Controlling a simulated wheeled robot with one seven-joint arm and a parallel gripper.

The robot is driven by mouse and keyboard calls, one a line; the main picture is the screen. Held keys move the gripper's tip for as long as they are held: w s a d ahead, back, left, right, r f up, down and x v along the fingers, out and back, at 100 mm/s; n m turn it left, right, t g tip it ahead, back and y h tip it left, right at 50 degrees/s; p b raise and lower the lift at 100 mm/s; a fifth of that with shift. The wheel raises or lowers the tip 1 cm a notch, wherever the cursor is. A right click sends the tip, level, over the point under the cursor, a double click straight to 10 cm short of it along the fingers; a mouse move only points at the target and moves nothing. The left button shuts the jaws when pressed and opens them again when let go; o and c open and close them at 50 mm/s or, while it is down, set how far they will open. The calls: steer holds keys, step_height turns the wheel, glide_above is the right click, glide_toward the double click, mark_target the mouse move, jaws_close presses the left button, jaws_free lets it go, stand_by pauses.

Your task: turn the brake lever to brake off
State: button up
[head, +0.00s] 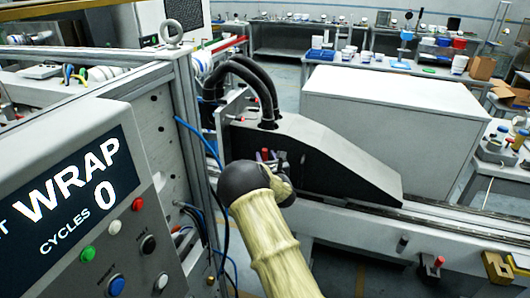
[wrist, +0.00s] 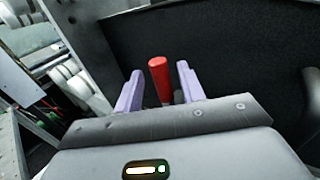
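A red handle (wrist: 158,78), which looks like the brake lever's grip, stands upright in the wrist view against a black panel (wrist: 215,50). My gripper (wrist: 160,70) has its two pale purple fingers apart, one on each side of the red handle, with a visible gap to each finger. In the head view my gripper (head: 279,165) is at the dark side of the sloped grey machine housing (head: 325,140). A small red tip (head: 265,154) shows just above my wrist there. The lever's base and any brake markings are hidden.
A control panel reading WRAP CYCLES 0 (head: 75,190) stands close on the left, with buttons and knobs. Black hoses (head: 262,85) and a blue cable (head: 195,135) run near my arm. A large grey box (head: 390,125) is behind the housing. A rail (head: 370,225) runs below right.

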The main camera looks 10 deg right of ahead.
steer(key=shift+w, duration=1.2)
steer(key=shift+c, duration=0.5)
jaws_close()
